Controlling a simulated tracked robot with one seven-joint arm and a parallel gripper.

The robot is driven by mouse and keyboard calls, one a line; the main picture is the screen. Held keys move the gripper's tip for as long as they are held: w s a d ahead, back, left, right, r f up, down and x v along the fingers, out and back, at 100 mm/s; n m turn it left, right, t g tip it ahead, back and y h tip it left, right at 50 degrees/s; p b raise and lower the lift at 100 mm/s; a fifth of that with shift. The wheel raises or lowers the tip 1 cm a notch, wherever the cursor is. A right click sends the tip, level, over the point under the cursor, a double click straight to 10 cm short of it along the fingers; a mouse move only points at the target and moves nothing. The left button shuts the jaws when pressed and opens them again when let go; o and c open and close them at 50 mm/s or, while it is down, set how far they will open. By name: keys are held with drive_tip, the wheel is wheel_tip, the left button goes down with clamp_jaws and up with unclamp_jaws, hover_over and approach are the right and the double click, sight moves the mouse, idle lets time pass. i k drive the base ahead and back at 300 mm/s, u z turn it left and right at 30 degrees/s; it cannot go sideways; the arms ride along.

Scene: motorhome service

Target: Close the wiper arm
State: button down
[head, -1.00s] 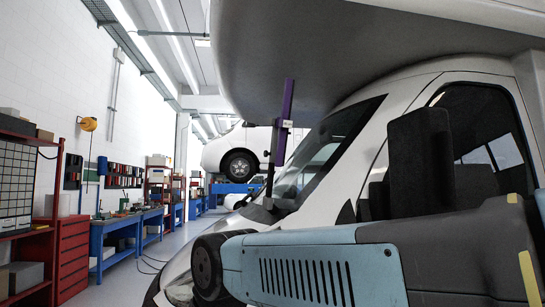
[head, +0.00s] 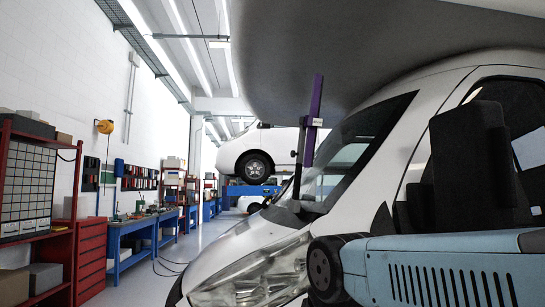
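The wiper arm (head: 311,120) stands raised, nearly upright and tilted slightly right, in front of the motorhome's windscreen (head: 342,165). Its long upper part is purple with a small white tag (head: 318,122), and its lower part is dark. Its foot (head: 297,203) is at the base of the windscreen. The wiper stands clear of the glass along its upper length. My blue-grey arm crosses the lower right of the head view. My gripper is not in view.
The motorhome's cab with its headlight (head: 260,275) fills the right, under an overhanging grey roof (head: 330,60). A black mirror (head: 470,155) sticks out by the door. Blue workbenches (head: 130,235) and red cabinets line the left wall. The grey aisle floor (head: 150,280) between is mostly free.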

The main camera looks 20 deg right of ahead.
sight(295, 206)
drive_tip(key=z, duration=0.1)
drive_tip(key=i, duration=1)
drive_tip(key=u, duration=0.1)
